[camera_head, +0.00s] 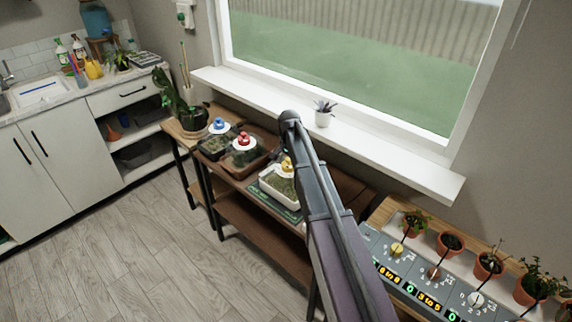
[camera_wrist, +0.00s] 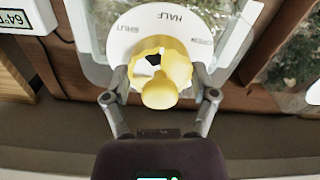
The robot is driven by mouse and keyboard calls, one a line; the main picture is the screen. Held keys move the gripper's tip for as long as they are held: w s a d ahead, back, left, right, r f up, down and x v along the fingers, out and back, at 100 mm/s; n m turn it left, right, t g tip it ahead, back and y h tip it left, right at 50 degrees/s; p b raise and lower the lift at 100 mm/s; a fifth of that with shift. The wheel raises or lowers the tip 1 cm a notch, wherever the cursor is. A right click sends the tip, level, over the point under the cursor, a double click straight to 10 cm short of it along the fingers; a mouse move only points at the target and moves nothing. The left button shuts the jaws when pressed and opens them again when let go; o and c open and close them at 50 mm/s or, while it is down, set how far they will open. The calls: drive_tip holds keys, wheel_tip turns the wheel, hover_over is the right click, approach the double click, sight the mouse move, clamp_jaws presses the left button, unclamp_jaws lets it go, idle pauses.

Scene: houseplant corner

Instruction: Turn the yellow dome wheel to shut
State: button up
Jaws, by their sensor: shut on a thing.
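The yellow dome wheel (camera_wrist: 176,66) sits on a round white dial plate (camera_wrist: 131,31) in the wrist view. The plate carries upside-down lettering, with HALF at the top, a word that looks like SHUT at the left and another word at the right. A rounded yellow lobe of the wheel points toward my wrist. My gripper (camera_wrist: 160,84) is shut on the wheel, one finger on each side. In the head view the yellow wheel (camera_head: 287,164) shows above a clear-lidded white tray (camera_head: 268,193), partly behind my arm. My fingers are hidden there.
Domes with a blue wheel (camera_head: 218,124) and a red wheel (camera_head: 243,139) stand left on the same wooden bench. A window sill (camera_head: 395,148) with a small potted plant (camera_head: 323,115) runs behind. A grey panel (camera_head: 415,262) with knobs and potted plants lies right.

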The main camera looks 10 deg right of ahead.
drive_tip(key=n, duration=0.5)
drive_tip(key=shift+a+n, duration=0.1)
drive_tip(key=shift+n, duration=2)
drive_tip(key=o, duration=1)
drive_tip(key=shift+w, duration=0.1)
drive_tip(key=shift+s+r, duration=0.1)
drive_tip(key=shift+s, duration=0.5)
drive_tip(key=shift+m, duration=0.3)
drive_tip(key=s+r+p, duration=0.1)
drive_tip(key=s, duration=0.8)
drive_tip(key=s+r+p, duration=0.2)
drive_tip(key=s, duration=0.8)
drive_tip(key=s+r+p, duration=0.1)
drive_tip(key=s, duration=0.8)
drive_tip(key=shift+s+a+r+p, duration=0.15)
drive_tip(key=shift+a+r+p, duration=0.1)
drive_tip(key=shift+a+p, duration=0.15)
